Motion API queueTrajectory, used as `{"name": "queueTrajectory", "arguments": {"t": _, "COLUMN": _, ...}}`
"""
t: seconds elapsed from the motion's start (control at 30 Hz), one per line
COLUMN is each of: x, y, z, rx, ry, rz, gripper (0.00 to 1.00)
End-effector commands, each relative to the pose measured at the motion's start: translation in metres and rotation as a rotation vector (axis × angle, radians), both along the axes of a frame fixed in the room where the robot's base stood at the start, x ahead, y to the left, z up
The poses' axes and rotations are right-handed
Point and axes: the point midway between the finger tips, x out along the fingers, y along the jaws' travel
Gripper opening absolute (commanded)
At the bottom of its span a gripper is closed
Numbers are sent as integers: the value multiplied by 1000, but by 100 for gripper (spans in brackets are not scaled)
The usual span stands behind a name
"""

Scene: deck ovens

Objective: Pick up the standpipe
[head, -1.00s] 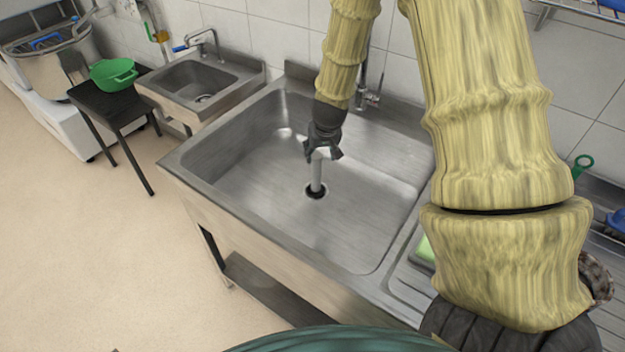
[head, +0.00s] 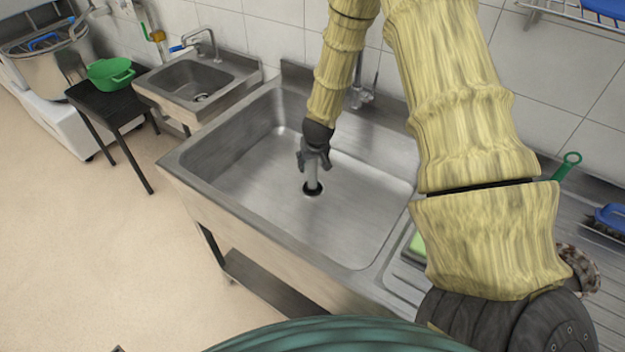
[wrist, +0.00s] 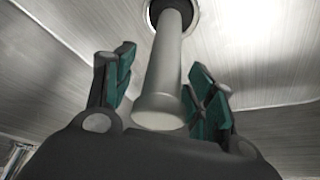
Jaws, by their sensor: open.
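The standpipe (head: 312,174) is a grey tube standing upright in the drain of the large steel sink (head: 350,228). In the wrist view the standpipe (wrist: 163,75) runs from the dark drain hole at the top to its rimmed end close to my palm. My gripper (head: 314,160) is over the standpipe's upper end, inside the basin. In the wrist view my gripper (wrist: 160,85) is open, with one green-padded finger on each side of the tube. A gap shows on the left; on the right the finger is very near, and I cannot tell whether it touches.
The basin walls surround my gripper, and a tap (head: 361,95) stands behind my forearm. A small sink (head: 185,85) and a black table with a green colander (head: 110,73) are at the left. A green sponge (head: 418,245) and blue brush (head: 611,218) lie at the right.

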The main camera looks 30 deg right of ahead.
Motion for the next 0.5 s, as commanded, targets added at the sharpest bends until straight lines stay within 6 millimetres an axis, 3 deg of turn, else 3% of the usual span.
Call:
{"name": "queueTrajectory", "arguments": {"t": 0.2, "x": 6, "y": -3, "z": -14, "rx": 0, "ry": 0, "rz": -1, "gripper": 55}}
{"name": "queueTrajectory", "arguments": {"t": 0.5, "x": 7, "y": -3, "z": -18, "rx": 0, "ry": -1, "rz": -1, "gripper": 55}}
